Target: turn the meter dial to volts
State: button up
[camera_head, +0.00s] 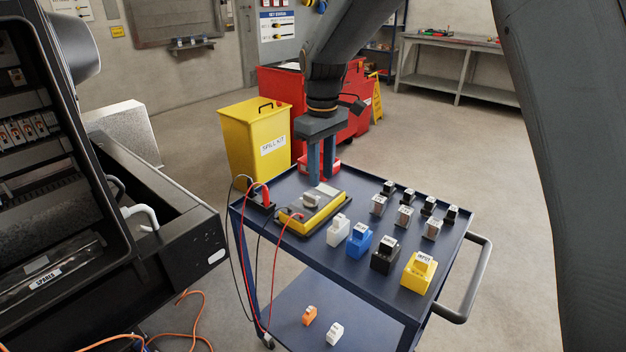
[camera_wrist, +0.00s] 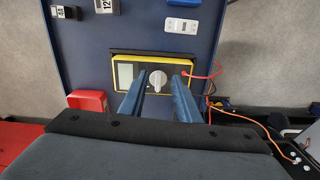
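The meter (camera_head: 314,211) lies flat on the blue cart top, yellow-edged with a dark face and a grey screen. It also shows in the wrist view (camera_wrist: 124,86), where its pale round dial (camera_wrist: 157,79) sits near the middle of the face. In the head view the dial (camera_head: 311,200) shows as a grey knob. Its marks are too small to read. My gripper (camera_head: 322,182) points down above the meter's far side. In the wrist view my gripper (camera_wrist: 156,82) has its two fingers apart, one on each side of the dial, with nothing held; whether they touch it cannot be told.
The cart (camera_head: 340,265) carries several labelled blocks, including a blue one (camera_head: 359,243) and a yellow one (camera_head: 419,272). Red and black leads (camera_head: 266,205) hang at its left edge. A red block (camera_wrist: 88,101) lies near the meter. A black cabinet (camera_head: 150,215) stands left.

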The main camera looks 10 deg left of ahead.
aim_at(311, 196)
jog(key=w+a, duration=0.1)
jog(key=a+n, duration=0.1)
jog(key=a, duration=0.1)
jog(key=shift+w, duration=0.35)
jog(key=shift+w+f, duration=0.1)
jog(key=shift+f, duration=0.25)
jog(key=shift+f+p, duration=0.65)
jog(key=shift+f, duration=2.75)
grip_shut()
